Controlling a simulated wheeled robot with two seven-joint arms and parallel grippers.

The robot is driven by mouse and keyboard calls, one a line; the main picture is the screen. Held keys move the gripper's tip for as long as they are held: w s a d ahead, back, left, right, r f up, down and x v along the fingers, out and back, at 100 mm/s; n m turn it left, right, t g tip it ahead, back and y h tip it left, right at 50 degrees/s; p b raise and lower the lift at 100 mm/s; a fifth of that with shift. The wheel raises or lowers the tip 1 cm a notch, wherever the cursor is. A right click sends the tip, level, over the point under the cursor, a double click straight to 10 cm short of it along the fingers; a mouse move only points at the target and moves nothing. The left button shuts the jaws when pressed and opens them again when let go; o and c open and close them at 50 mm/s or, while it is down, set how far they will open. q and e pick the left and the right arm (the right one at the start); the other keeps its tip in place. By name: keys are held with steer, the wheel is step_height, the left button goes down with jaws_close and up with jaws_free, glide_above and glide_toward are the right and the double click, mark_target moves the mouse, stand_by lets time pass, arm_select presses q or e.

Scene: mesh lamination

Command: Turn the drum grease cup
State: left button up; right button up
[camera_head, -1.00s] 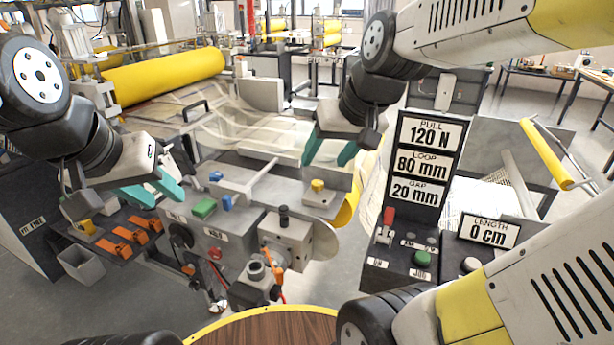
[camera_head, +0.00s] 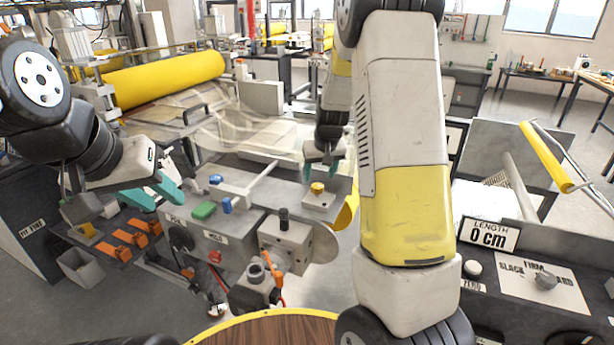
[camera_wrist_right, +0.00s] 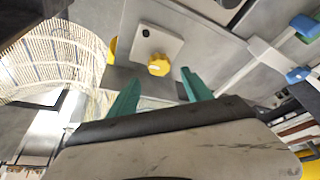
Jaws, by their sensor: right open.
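A yellow knob, likely the drum grease cup (camera_head: 317,188), stands on a small grey plate (camera_head: 322,201) at the right end of the machine top. In the right wrist view the yellow cup (camera_wrist_right: 159,65) is ahead of and between my fingertips, apart from them. My right gripper (camera_head: 322,170) is open with teal fingers, just behind the cup in the head view; it also shows in the right wrist view (camera_wrist_right: 158,82). My left gripper (camera_head: 165,192) has teal fingers apart and empty, over the machine's left side.
A yellow roller (camera_head: 165,79) is at the back left. Orange clips (camera_head: 130,239) sit on a shelf.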

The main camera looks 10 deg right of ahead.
mark_target(317, 185)
steer(key=x, duration=0.5)
steer(key=shift+f, duration=0.25)
jaws_close()
